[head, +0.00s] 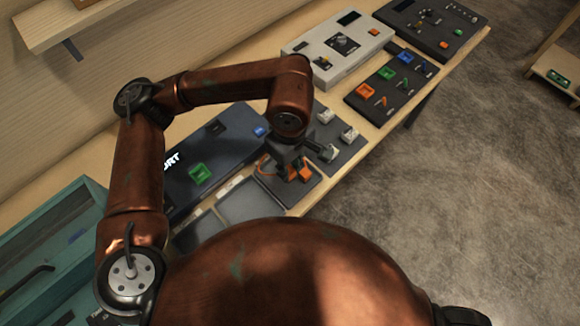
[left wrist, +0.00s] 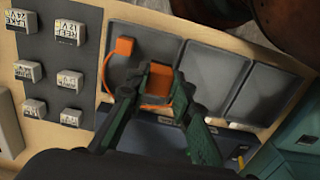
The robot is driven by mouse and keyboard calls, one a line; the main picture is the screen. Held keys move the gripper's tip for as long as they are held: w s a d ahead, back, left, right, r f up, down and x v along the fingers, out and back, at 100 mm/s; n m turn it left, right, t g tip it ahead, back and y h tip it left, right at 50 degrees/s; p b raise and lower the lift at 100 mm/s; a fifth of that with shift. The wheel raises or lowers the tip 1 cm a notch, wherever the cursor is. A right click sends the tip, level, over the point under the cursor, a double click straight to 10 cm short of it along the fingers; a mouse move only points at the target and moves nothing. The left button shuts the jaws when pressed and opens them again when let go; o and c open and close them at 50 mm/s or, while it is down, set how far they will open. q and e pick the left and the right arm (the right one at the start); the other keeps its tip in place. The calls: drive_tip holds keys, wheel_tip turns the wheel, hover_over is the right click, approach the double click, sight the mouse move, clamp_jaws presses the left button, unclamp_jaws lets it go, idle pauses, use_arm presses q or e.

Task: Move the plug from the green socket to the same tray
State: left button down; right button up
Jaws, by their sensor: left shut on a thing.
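My left gripper (head: 290,172) is shut on an orange plug, which shows between the fingers in the left wrist view (left wrist: 159,82). An orange cable curls beside it. The held plug is over or in the left tray (left wrist: 150,40); I cannot tell whether it touches the floor of the tray. Another orange plug (left wrist: 124,46) lies in the same tray; it also shows in the head view (head: 305,174). The green socket (head: 200,174) is on the dark blue console, left of the gripper, with no plug visible in it. My right gripper is not in view.
Two grey trays (left wrist: 213,78) (left wrist: 270,97) beside the left one look empty. A dark panel with pale labelled blocks (left wrist: 70,80) lies on the other side. A white box (head: 335,50) and a panel with coloured sockets (head: 390,85) stand farther along the table.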

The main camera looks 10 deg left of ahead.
use_arm(q)
drive_tip(key=shift+f, duration=0.15)
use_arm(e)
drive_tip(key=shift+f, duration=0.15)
use_arm(q)
drive_tip(key=shift+f+b, duration=0.35)
drive_tip(key=shift+b, duration=0.05)
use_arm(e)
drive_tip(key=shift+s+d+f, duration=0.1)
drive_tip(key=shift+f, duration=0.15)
use_arm(q)
drive_tip(key=shift+f+b, duration=3.25)
drive_tip(key=shift+f, duration=0.7)
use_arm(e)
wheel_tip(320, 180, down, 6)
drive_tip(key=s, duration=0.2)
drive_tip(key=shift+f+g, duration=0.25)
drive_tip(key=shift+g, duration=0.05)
use_arm(q)
drive_tip(key=shift+f+b, duration=0.65)
drive_tip(key=shift+f, duration=0.05)
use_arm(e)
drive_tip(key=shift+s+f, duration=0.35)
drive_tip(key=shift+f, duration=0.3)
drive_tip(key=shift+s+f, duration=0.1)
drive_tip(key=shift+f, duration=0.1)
